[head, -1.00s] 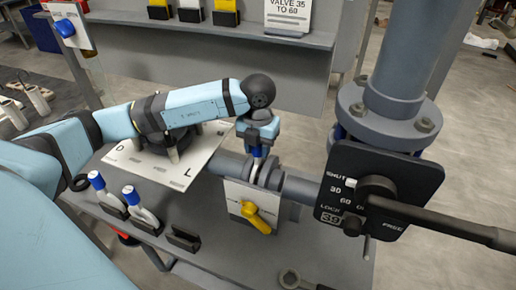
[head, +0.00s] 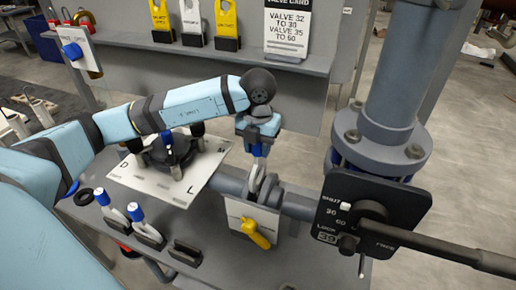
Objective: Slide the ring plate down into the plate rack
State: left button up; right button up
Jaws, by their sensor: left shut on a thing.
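My left gripper (head: 259,138) points down above the pipe and is shut on the blue handle of a ring plate (head: 257,170). The plate's pale metal part stands up at the gap between the grey pipe flanges (head: 270,193); its lower end is hidden there, so I cannot tell if it is fully clear. The plate rack is a row of black holders at the lower left of the pipe. Two blue-handled plates (head: 147,229) stand in holders, and the nearest holder (head: 185,253) is empty. My right gripper is not in view.
A white board (head: 150,186) marked D and L lies left of the pipe, with a black round fixture on it. A yellow handle (head: 255,233) sits below the flanges. A black valve plate (head: 375,215) with a long lever is at right. A shelf runs behind.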

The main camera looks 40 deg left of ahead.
pick_arm(q)
jog(key=shift+r+p, duration=1.25)
jog(key=shift+r, duration=1.3)
jog(key=shift+f, duration=0.1)
